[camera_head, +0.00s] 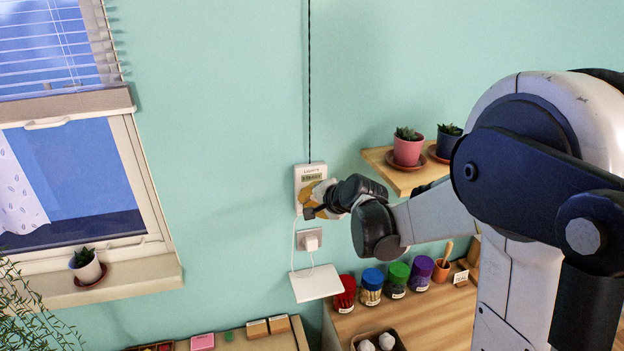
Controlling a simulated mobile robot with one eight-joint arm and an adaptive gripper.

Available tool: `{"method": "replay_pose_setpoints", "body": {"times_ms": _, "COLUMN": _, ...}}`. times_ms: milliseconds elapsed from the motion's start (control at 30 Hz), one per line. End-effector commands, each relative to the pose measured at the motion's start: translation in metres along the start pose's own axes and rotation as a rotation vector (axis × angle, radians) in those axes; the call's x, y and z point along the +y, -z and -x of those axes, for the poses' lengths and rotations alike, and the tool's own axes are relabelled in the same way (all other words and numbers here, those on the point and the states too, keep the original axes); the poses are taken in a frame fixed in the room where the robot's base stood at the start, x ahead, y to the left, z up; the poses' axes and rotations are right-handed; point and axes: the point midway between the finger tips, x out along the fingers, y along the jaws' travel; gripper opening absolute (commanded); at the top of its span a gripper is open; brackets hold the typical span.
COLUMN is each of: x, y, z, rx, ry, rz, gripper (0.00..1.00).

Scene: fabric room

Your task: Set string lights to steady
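A white wall box (309,172) hangs on the mint-green wall. Its top label seems to read "LIGHTS", and a small greenish display below it carries dark text too small to read surely. A dark twisted cord (309,80) runs up the wall from the box. My gripper (309,211) is at the lower part of the box and covers most of it, so any button or knob there is hidden. The gap between gripper and box, and whether the fingers are open or shut, cannot be made out.
Below are a wall socket with a plug (311,242) and a small white shelf (316,283). A wooden shelf with two potted plants (408,148) is right of my gripper. Jars with coloured lids (372,285) stand on the counter beneath. A window (75,180) is at left.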

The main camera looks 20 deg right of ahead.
Motion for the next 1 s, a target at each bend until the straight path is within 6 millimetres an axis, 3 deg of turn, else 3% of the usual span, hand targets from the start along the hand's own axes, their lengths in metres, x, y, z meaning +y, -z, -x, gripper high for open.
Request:
{"method": "replay_pose_setpoints", "body": {"times_ms": 367, "x": 0.002, "y": -0.002, "z": 0.004, "rx": 0.000, "ry": 0.000, "rz": 0.000, "gripper": 0.00}}
{"method": "replay_pose_setpoints", "body": {"times_ms": 1000, "x": 0.027, "y": -0.027, "z": 0.050, "rx": 0.000, "ry": 0.000, "rz": 0.000, "gripper": 0.00}}
